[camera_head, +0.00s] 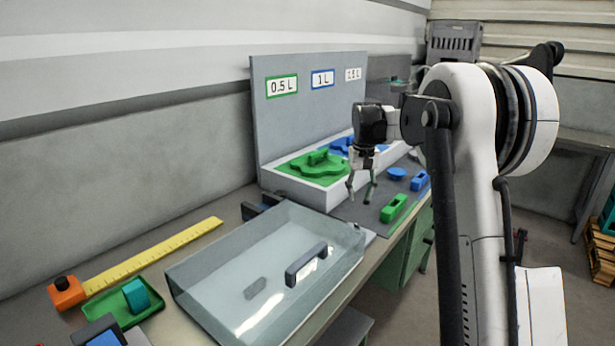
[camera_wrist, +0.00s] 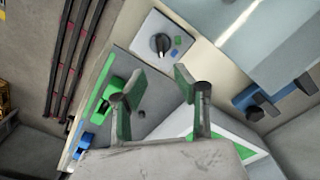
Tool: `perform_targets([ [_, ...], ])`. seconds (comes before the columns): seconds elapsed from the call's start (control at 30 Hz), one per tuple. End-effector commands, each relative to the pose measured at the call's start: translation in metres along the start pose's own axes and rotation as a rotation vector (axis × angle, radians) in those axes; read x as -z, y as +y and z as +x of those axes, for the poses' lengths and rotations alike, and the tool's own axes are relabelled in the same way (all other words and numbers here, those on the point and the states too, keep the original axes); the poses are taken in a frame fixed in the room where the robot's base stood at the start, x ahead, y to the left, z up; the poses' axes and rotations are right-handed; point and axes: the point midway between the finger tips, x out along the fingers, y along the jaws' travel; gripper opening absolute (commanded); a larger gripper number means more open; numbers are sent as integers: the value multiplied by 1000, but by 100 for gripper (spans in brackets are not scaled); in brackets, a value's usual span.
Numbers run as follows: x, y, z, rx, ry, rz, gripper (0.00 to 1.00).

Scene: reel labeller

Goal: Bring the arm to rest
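My gripper (camera_head: 361,190) hangs from my raised arm, fingers pointing down, above the dark mat (camera_head: 357,212) in front of the white tray. In the wrist view my gripper (camera_wrist: 158,84) has its two fingers spread apart with nothing between them. The mat (camera_wrist: 150,98) lies below, with a green block (camera_wrist: 107,94) beside the left finger. My arm's white links fill the right of the head view and hide part of the bench behind.
A clear lidded case (camera_head: 215,262) with a dark handle stands on the bench. A white tray (camera_head: 325,197) holds green and blue shapes before a labelled grey panel (camera_head: 330,105). A plate with a black knob (camera_wrist: 160,43) is close by. A yellow ruler (camera_head: 150,258) lies left.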

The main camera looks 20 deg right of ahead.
Motion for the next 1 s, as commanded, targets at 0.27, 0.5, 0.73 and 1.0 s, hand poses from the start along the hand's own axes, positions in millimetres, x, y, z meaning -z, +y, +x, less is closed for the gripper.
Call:
perform_targets([
  [0.27,-17,-12,-16,-2,27,-11,29],
  [0.5,-68,-43,-54,-5,110,-40,29],
  [0.73,-125,-69,-80,-5,193,-66,29],
  [1.0,-197,-93,-94,1,290,-98,29],
])
